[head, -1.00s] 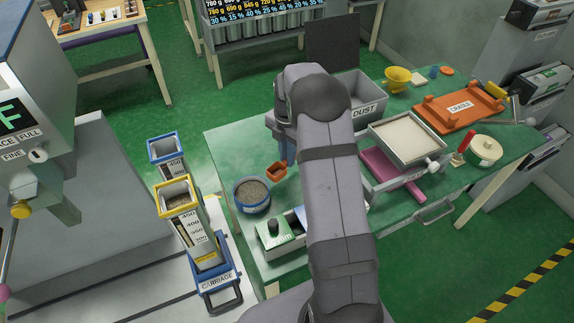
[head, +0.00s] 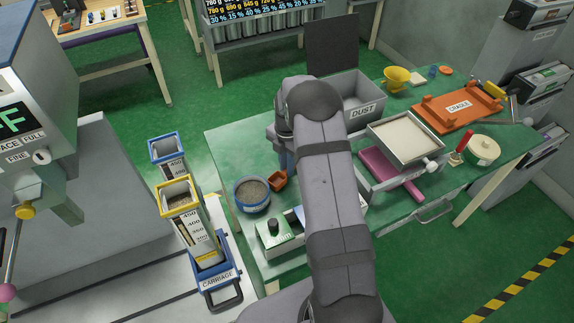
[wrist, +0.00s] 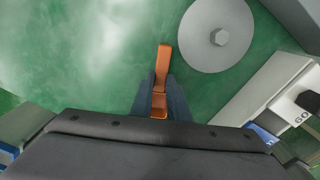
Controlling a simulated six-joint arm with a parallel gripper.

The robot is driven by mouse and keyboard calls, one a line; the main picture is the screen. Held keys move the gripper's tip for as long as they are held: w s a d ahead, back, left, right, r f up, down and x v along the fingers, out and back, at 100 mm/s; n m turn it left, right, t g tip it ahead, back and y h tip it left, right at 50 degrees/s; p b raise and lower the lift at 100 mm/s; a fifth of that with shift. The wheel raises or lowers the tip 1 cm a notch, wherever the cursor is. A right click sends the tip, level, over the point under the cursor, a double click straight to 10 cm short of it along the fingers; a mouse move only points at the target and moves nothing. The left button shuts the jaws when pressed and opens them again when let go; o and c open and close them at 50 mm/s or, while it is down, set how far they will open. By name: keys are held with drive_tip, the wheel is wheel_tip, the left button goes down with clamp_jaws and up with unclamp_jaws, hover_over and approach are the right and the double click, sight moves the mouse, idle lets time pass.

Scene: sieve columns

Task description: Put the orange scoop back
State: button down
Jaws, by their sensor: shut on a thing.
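The orange scoop (head: 278,180) is in my gripper (wrist: 160,86), low over or on the green bench. In the head view its open bowl shows just right of the blue-banded pan of grey grains (head: 252,194). In the wrist view the orange piece of the scoop (wrist: 164,60) runs between the two dark fingers, which are shut on it. My arm hides most of the gripper in the head view. I cannot tell whether the scoop touches the bench.
A green-topped box (head: 275,232) stands in front of the pan. The dust bin (head: 363,108), a white-filled tray (head: 405,138) and the orange cradle (head: 460,107) are to the right. Two columns (head: 178,195) stand left of the bench. A grey disc (wrist: 215,35) lies close to the scoop.

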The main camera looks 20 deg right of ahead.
drive_tip(key=shift+f, duration=0.15)
drive_tip(key=c, duration=1.7)
unclamp_jaws()
wheel_tip(320, 180, up, 12)
drive_tip(key=b, duration=0.3)
drive_tip(key=shift+r, duration=0.2)
drive_tip(key=shift+s+a+f+m, duration=0.45)
drive_tip(key=shift+s+a+m, duration=1.8)
drive_tip(key=shift+s+m, duration=1.8)
drive_tip(key=shift+s+a+f+m, duration=0.4)
drive_tip(key=shift+s+a+m, duration=1.8)
drive_tip(key=shift+s+m, duration=1.9)
drive_tip(key=shift+s+a+f+m, duration=0.45)
drive_tip(key=shift+s+a+m, duration=2.25)
drive_tip(key=shift+s, duration=2.25)
